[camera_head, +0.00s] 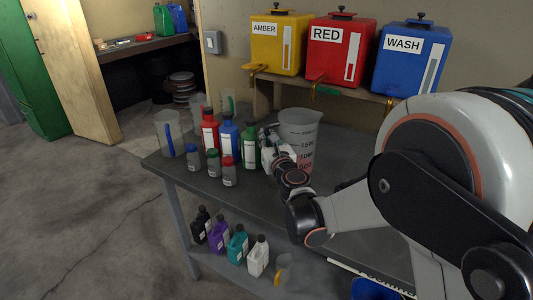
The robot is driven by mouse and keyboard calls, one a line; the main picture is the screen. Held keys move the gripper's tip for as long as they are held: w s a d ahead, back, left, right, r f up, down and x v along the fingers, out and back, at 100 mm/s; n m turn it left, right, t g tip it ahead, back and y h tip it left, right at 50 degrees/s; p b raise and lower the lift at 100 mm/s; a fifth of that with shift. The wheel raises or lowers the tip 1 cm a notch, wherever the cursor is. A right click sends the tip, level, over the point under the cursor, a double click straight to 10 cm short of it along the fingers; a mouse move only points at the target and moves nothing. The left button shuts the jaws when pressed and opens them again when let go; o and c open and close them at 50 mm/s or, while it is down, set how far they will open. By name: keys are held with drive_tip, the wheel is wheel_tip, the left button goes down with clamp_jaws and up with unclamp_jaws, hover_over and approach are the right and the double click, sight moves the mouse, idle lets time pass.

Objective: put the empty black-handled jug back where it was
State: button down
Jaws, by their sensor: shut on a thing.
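A large clear jug (305,132) with printed measuring marks stands upright at the bench, right beside my gripper. The jaws and wrist hide the jug's handle side, so the black handle cannot be made out clearly. Whether the jug's base touches the bench is hidden by my arm.
Clear jugs (168,137) and several bottles (227,138) crowd the bench (330,205) left of my gripper. Yellow, red and blue tanks (338,50) with taps stand on a ledge behind. Small containers (237,246) fill the lower shelf. My arm covers the right side.

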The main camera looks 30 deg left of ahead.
wheel_tip(320, 180, down, 4)
drive_tip(key=shift+f+b, duration=0.2)
drive_tip(key=shift+b, duration=0.6)
drive_tip(key=shift+r, duration=0.1)
drive_tip(key=c, duration=2.1)
unclamp_jaws()
drive_tip(key=shift+f, duration=0.2)
drive_tip(key=o, duration=0.5)
drive_tip(key=shift+r, duration=0.1)
drive_tip(key=shift+r, duration=0.15)
drive_tip(key=p+v, duration=0.2)
drive_tip(key=v, duration=1)
drive_tip(key=shift+p, duration=0.3)
